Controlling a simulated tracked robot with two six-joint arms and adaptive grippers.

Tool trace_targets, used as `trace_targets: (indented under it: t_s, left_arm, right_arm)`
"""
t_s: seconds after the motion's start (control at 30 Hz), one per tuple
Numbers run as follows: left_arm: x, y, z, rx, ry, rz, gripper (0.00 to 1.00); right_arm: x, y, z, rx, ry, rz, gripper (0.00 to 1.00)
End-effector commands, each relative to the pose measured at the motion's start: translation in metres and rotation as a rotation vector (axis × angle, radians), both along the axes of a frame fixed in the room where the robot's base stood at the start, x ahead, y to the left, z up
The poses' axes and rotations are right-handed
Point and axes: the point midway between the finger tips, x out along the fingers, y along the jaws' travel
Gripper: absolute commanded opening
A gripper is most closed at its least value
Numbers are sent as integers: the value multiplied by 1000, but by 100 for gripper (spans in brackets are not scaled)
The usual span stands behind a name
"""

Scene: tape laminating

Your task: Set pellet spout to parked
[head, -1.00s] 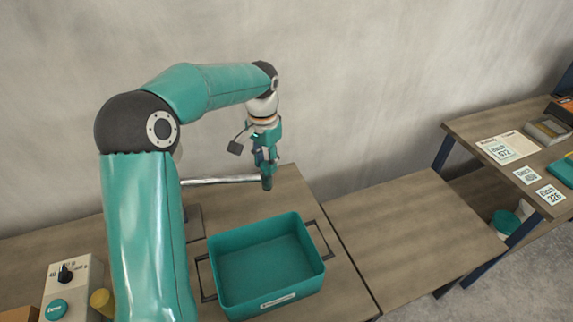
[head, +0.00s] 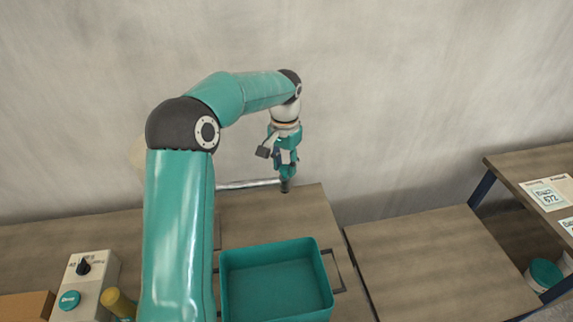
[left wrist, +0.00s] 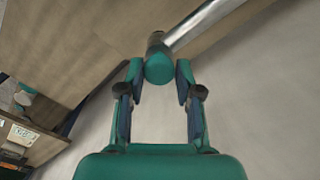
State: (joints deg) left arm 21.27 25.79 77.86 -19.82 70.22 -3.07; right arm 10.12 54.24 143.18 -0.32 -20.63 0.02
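The pellet spout is a shiny metal pipe (head: 245,184) reaching rightward over the back of the table. Its free end carries a dark collar and a teal knob, which shows in the left wrist view (left wrist: 159,69). My left gripper (head: 286,172) is at this end, pointing down. In the left wrist view its two fingers (left wrist: 159,80) stand apart, one on each side of the teal knob, with narrow gaps showing. The spout's base is hidden behind my left arm. My right gripper is not in view.
A teal tray (head: 275,252) with side handles sits on the table in front of the spout. A control box (head: 88,285) with a black dial and teal button stands at left. A lower bare table (head: 440,262) and a shelf with labels (head: 515,165) are at right.

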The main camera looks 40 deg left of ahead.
Motion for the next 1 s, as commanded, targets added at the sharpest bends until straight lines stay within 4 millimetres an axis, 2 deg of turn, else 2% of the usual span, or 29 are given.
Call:
trace_targets:
  t_s: [0.03,0.13,0.43,0.57,0.77,1.0]
  left_arm:
    - [1,4,2,10,-7,2,42]
    - [1,3,2,8,-7,1,57]
    - [2,0,2,4,-5,-2,57]
    - [2,0,8,4,-5,-2,57]
    - [3,0,38,5,-10,-3,57]
    - [4,-1,87,6,-11,-2,57]
  right_arm:
    - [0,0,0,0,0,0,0]
    - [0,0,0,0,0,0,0]
    - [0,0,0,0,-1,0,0]
    - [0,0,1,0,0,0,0]
    - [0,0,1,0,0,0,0]
    - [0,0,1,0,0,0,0]
